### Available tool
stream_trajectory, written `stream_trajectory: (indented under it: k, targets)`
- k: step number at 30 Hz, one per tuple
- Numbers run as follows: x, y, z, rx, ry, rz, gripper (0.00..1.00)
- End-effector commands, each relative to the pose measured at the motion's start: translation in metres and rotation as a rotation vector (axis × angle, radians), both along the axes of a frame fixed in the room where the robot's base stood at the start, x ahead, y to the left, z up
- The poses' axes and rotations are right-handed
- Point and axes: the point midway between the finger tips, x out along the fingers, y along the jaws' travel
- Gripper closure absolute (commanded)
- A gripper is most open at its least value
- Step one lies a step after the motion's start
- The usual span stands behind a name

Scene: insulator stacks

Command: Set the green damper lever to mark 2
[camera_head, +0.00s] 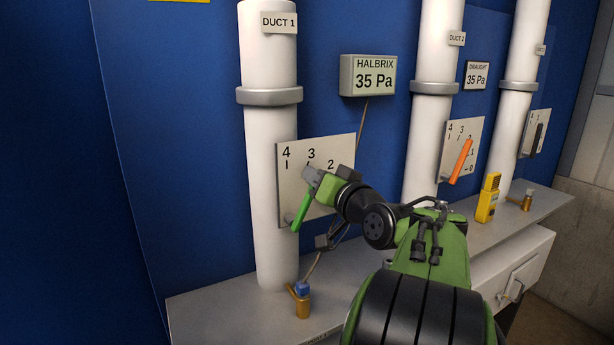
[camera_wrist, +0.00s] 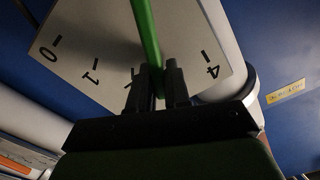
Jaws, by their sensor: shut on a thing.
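The green damper lever (camera_head: 301,210) is on the white scale plate (camera_head: 333,150) of the Duct 1 pipe. Its pivot is at the plate's lower left, and it leans up and to the right, roughly toward mark 3. My gripper (camera_head: 312,177) is shut on the lever's upper end. In the wrist view the lever (camera_wrist: 146,35) runs down between my gripper's two fingers (camera_wrist: 160,75). Marks 0, 1 and 4 show on the plate (camera_wrist: 100,30) there; mark 2 is partly covered and mark 3 is hidden by the fingers.
A Halbrix display (camera_head: 368,76) reading 35 Pa hangs right of Duct 1. An orange lever (camera_head: 461,161) and a dark lever (camera_head: 535,138) are on the ducts to the right. A brass valve with a blue top (camera_head: 302,300) and a yellow meter (camera_head: 488,198) stand on the grey ledge (camera_head: 225,310).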

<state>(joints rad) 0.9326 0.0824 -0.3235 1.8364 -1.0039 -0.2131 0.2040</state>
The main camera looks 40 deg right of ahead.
Motion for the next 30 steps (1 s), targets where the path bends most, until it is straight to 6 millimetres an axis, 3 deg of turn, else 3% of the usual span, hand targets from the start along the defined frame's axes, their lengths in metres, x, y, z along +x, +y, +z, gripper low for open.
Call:
stream_trajectory:
  k: [13,30]
  targets:
    - [-0.007,-0.023,-0.018,0.251,-0.07,-0.003,1.0]
    - [-0.008,-0.027,-0.021,0.297,-0.085,-0.002,1.0]
